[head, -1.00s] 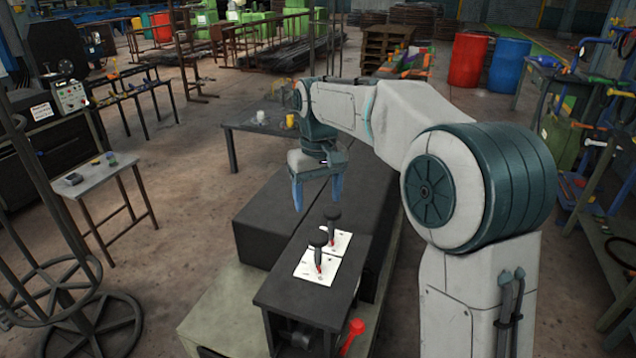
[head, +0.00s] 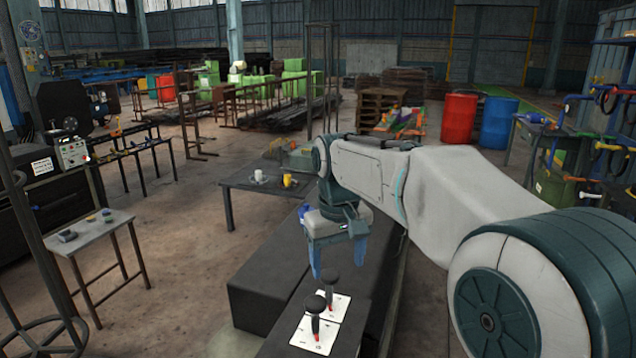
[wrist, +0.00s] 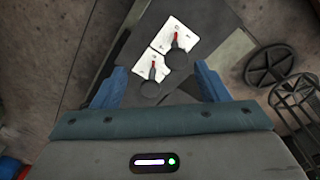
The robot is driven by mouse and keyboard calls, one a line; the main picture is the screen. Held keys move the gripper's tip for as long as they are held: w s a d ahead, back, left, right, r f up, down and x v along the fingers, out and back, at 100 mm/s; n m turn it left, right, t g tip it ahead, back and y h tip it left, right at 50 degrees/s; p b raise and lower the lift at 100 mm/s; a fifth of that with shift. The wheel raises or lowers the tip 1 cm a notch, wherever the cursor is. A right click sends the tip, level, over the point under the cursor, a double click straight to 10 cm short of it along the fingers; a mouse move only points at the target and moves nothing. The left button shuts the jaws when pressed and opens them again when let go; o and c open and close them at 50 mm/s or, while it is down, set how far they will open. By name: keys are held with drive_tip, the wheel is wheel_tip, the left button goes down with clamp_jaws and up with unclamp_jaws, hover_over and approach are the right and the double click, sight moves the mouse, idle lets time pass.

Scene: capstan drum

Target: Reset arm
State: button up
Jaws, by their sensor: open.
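My gripper (head: 338,258) hangs pointing down above the dark console (head: 268,300), with its blue fingers apart and nothing between them. Two black-knobbed levers with red parts stand on white plates on the console: a near lever (head: 315,318) and a far lever (head: 331,290). The gripper is above and behind the far lever, apart from both. In the wrist view, the open fingers (wrist: 160,88) frame the lower part of the picture. One lever knob (wrist: 150,90) shows between them and another knob (wrist: 177,60) lies beyond.
A grey table (head: 262,190) with a yellow mug (head: 288,180) stands behind the console. A small side table (head: 90,238) is at left. Red (head: 459,118) and blue (head: 498,122) barrels stand at the back right. The floor left of the console is clear.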

drive_tip(key=s+d+f+m+t, duration=0.1)
drive_tip(key=s+d+f, duration=0.3)
drive_tip(key=s, duration=0.6)
drive_tip(key=s+d+f+m+t, duration=0.1)
drive_tip(key=s+d+f+m, duration=0.2)
drive_tip(key=s, duration=0.7)
drive_tip(key=d+f, duration=0.2)
drive_tip(key=d, duration=0.2)
drive_tip(key=shift+s+d, duration=0.2)
drive_tip(key=shift+s, duration=0.1)
